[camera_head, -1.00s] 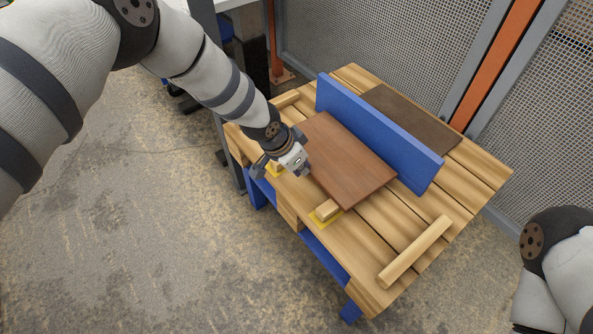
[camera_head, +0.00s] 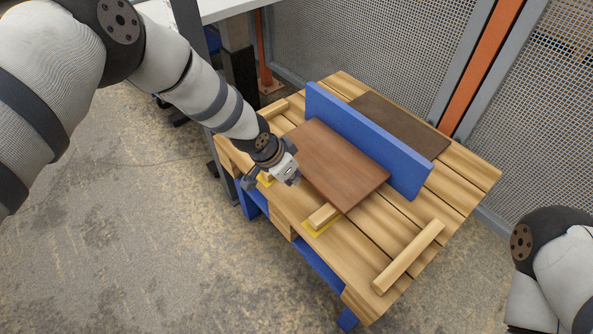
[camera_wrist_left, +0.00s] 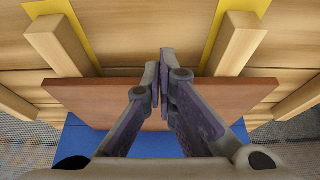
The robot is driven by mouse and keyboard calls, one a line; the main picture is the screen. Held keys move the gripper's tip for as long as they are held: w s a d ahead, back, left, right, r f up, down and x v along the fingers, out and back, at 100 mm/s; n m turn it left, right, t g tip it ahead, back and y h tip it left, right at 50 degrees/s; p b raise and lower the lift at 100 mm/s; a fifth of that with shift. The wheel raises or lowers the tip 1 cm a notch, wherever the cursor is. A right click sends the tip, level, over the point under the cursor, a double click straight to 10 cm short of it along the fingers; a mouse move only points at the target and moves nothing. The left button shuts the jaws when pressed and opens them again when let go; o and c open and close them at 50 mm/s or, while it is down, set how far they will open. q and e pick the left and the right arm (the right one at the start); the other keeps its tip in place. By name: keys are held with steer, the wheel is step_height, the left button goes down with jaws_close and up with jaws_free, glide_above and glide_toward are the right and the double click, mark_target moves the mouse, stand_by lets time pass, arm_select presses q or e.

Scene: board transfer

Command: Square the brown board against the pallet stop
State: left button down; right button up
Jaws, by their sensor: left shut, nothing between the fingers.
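The brown board (camera_head: 345,165) lies flat on the wooden pallet (camera_head: 455,185), in front of the upright blue pallet stop (camera_head: 370,143). Its far edge runs close along the stop; I cannot tell whether they touch. In the left wrist view, the board (camera_wrist_left: 90,98) crosses below the fingertips and the blue stop (camera_wrist_left: 150,146) lies beyond it. My left gripper (camera_head: 284,173) is shut and empty at the board's near edge, between two wooden blocks. Its fingers (camera_wrist_left: 160,82) hide part of that edge; contact is unclear. My right gripper is outside the frames.
One wooden block (camera_head: 322,215) on a yellow patch stands near the board's front; the other (camera_wrist_left: 58,45) or its twin shows in the wrist view. A wooden bar (camera_head: 408,258) lies at the right. A dark panel (camera_head: 400,123) lies behind the stop. Mesh fencing (camera_head: 375,50) stands behind.

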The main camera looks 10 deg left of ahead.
arm_select(q)
steer(key=shift+s+a+r+p, duration=0.2)
steer(key=shift+s+a+p, duration=0.1)
steer(key=shift+s+p, duration=0.1)
step_height(320, 180, up, 7)
steer(key=p, duration=0.4)
steer(key=shift+f, duration=0.15)
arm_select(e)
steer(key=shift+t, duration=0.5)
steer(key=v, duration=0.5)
